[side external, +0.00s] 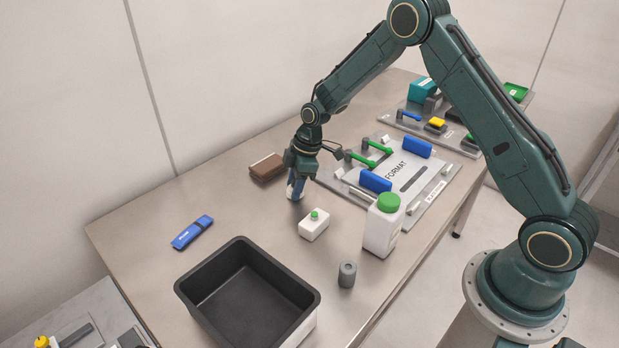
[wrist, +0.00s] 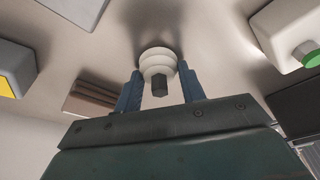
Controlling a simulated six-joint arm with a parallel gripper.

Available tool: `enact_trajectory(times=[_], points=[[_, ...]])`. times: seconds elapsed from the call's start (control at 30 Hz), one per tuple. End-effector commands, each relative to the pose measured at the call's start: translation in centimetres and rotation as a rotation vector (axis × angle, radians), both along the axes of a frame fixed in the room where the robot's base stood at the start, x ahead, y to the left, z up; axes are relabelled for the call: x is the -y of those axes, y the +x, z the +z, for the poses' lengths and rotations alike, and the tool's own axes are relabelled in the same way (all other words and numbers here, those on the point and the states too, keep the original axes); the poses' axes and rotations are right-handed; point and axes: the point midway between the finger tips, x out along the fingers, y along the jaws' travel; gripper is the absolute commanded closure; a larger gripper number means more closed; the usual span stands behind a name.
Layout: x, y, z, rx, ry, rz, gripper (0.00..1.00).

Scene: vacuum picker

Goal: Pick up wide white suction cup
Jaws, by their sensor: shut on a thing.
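The wide white suction cup (wrist: 157,63) shows in the wrist view with stacked pale bellows and a dark stem toward me. My gripper (wrist: 160,88) has its two blue fingers on either side of the cup, shut on it. In the side external view my gripper (side external: 295,186) points down at the table, left of the plate marked FORMAT. Only a small white part of the cup (side external: 292,194) shows there, between the fingers. I cannot tell whether the cup touches the table.
A brown block (side external: 267,168) lies close behind my gripper. A white box with a green button (side external: 314,226) stands in front of it. A black bin (side external: 247,290), a grey cylinder (side external: 347,274), a green-capped bottle (side external: 382,226) and a blue object (side external: 192,232) stand around.

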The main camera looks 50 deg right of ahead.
Motion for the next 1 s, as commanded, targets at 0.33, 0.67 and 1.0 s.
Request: enact_trajectory(times=[0.33,0.67,1.0], points=[[0.0,0.0,0.1,0.0,0.0,0.0,0.82],[0.0,0.1,2.5,0.004,0.0,0.0,0.82],[0.0,0.1,8.9,0.006,0.0,-0.001,0.82]])
